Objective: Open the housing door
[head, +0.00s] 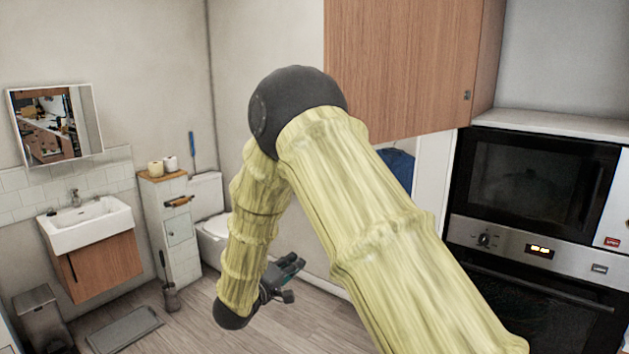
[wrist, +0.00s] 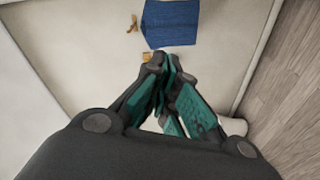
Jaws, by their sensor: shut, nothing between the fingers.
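A wooden door-like panel (head: 400,60) with a small dark fitting near its lower right corner hangs at the top, left of the oven unit. I cannot tell for sure whether it is the housing door. The oven unit has a dark upper glass door (head: 535,185) and a lower oven door (head: 530,305), both shut. My gripper (head: 290,267) is low over the floor near the toilet, well away from the panel and oven. In the wrist view my gripper (wrist: 168,62) has its fingers together and holds nothing.
A white sink (head: 88,222) over a wooden cabinet stands at left, with a mirror above. A toilet (head: 212,235) and narrow white cabinet (head: 180,250) are behind my gripper. The wrist view shows a blue item (wrist: 170,25) against a pale surface. Wood floor is partly clear.

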